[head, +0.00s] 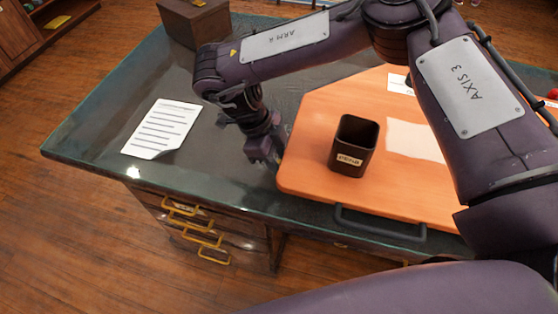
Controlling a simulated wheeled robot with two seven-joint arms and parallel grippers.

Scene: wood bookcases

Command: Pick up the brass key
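I cannot make out a brass key in the head view; my arm and gripper hide part of the desk. My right gripper (266,158) points down at the dark desk top (225,165), just left of the orange board. Its fingers are small and dark, and I cannot tell whether they are open or shut or hold anything. My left gripper is not in view.
An orange board (310,182) with a dark handle bears a black pen cup (352,165) and a pale sheet (414,141). A printed page (161,129) lies at the left. A brown box (193,22) stands at the back. Brass-handled drawers (200,226) are below.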

